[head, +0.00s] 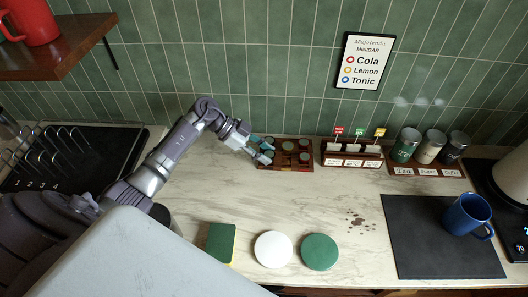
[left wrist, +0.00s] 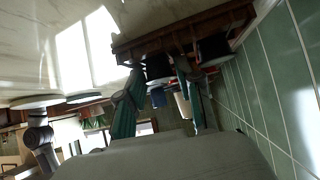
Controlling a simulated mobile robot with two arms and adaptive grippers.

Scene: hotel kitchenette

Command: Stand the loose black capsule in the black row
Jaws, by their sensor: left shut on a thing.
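My left gripper (head: 262,152) is at the left side of the wooden capsule rack (head: 298,168), which stands on the counter against the tiled wall. In the left wrist view, the teal fingers of the left gripper (left wrist: 160,98) straddle a dark piece (left wrist: 157,68), which looks like the black capsule. It is right by the rack's wooden edge (left wrist: 180,35). Its exact fit relative to a rack hole cannot be made out. Several round capsule tops show in the rack in the head view; the fingers hide part of its left end. My right gripper is not in view.
Right of the rack stand a small box with flagged picks (head: 352,160) and labelled canisters (head: 406,146). A sponge (head: 220,243), a white disc (head: 273,249) and a green disc (head: 320,252) lie in front. A blue mug (head: 467,215) stands on a dark mat (head: 425,248).

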